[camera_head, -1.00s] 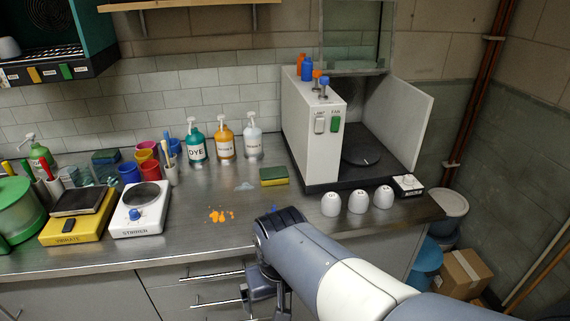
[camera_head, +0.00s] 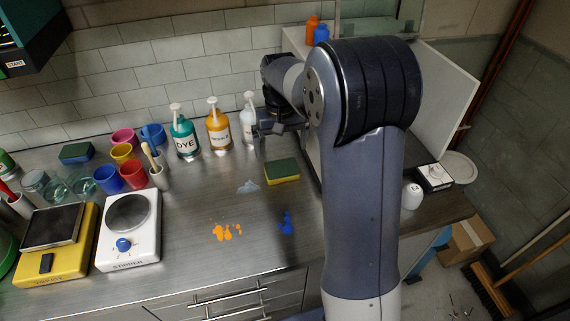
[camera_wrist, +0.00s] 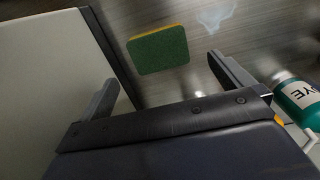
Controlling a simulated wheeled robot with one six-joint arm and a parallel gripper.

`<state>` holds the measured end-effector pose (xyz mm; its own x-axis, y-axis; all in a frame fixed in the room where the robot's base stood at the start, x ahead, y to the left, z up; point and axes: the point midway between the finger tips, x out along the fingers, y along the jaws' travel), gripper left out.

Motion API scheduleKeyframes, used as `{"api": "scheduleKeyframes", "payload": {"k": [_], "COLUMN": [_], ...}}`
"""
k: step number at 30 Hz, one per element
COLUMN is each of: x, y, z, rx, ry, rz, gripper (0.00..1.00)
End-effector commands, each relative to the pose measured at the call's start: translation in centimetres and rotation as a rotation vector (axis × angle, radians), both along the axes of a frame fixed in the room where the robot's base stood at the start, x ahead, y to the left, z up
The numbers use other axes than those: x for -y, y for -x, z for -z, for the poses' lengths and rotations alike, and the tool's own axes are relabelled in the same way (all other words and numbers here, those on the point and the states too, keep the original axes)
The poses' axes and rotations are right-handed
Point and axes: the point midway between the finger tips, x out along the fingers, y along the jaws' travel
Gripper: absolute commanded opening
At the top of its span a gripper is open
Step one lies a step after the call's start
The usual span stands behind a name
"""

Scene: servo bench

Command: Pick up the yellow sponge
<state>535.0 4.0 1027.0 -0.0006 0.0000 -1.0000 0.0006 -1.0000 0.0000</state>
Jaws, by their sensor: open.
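The yellow sponge (camera_head: 282,171) has a green top layer and lies flat on the metal bench. In the wrist view its green face (camera_wrist: 158,50) shows beyond the fingers, with a thin yellow edge along the top. My gripper (camera_head: 280,128) is in the air behind the sponge, near the white bottle and the white cabinet. In the wrist view my gripper (camera_wrist: 165,80) is open, its two fingers apart with nothing between them. The sponge is not touched.
Pump bottles in teal (camera_head: 185,137), orange (camera_head: 218,132) and white (camera_head: 248,120) stand left of my gripper. The white cabinet (camera_wrist: 55,70) is close to one finger. Orange (camera_head: 226,232) and blue (camera_head: 287,222) spills lie in front of the sponge. A second sponge (camera_head: 76,153) is at far left.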

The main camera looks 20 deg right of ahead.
Motion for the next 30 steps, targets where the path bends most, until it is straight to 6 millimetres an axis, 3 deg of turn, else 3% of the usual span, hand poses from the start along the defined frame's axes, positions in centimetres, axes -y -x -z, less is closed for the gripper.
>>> {"api": "scheduleKeyframes", "payload": {"k": [3,11,19,28,30], "x": [0.0,0.2,0.4,0.4,0.4], "y": [0.1,0.0,-0.1,-0.1,-0.1], "z": [1.9,4.0,7.8,8.4,8.4], "rx": [-0.003,-0.002,-0.002,0.001,0.001], "ry": [0.0,0.0,0.0,0.0,0.0], "rz": [0.0,0.001,0.001,0.001,0.001], "gripper": [1.0,1.0,1.0,1.0,0.95]}}
